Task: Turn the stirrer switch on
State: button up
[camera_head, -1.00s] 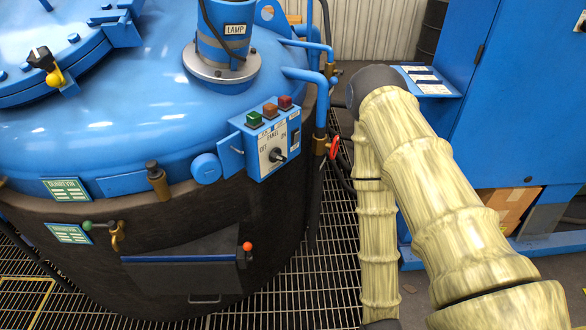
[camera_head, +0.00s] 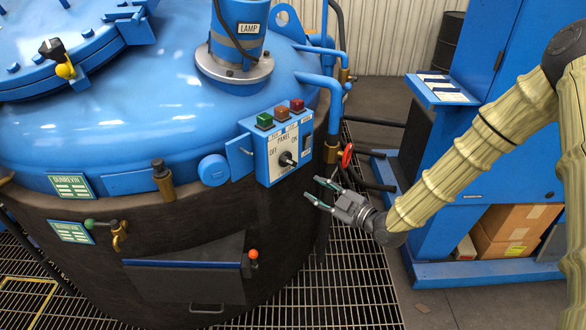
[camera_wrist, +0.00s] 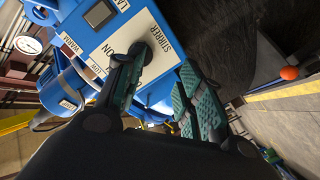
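The stirrer switch is a dark rotary knob (camera_head: 287,158) on the white plate of a blue control box (camera_head: 263,183), with OFF at its left and ON at its right. Its exact pointing is too small to tell. My gripper (camera_head: 315,190) is open and empty, to the lower right of the box in the head view. In the wrist view, the knob (camera_wrist: 146,54) shows near the STIRRER and ON lettering, partly covered by the left finger. The two fingers (camera_wrist: 158,85) stand apart. Contact with the knob cannot be confirmed.
Green, brown and red caps (camera_head: 281,112) top the box. A red valve handle (camera_head: 347,155) and blue pipes (camera_head: 330,90) stand close to my gripper. The furnace (camera_head: 150,120) fills the left. Grating floor (camera_head: 345,285) lies below; a blue cabinet (camera_head: 515,105) stands right.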

aim_at(292, 163)
jog(key=shift+n+t+y, duration=0.3)
jog(key=shift+n+y, duration=0.2)
jog(key=shift+n, duration=0.3)
jog(key=w+a+r, duration=0.1)
jog(key=w+a, duration=0.1)
jog(key=w, duration=0.1)
jog(key=w+a+r+p, duration=0.1)
jog(key=w+a, duration=0.2)
jog(key=w+a+r, duration=0.1)
jog(key=w+a, duration=0.1)
jog(key=a, duration=0.1)
jog(key=shift+w+r+p, duration=0.15)
jog(key=shift+w+p, duration=0.15)
jog(key=shift+w, duration=0.1)
jog(key=shift+d, duration=0.1)
grip_shut()
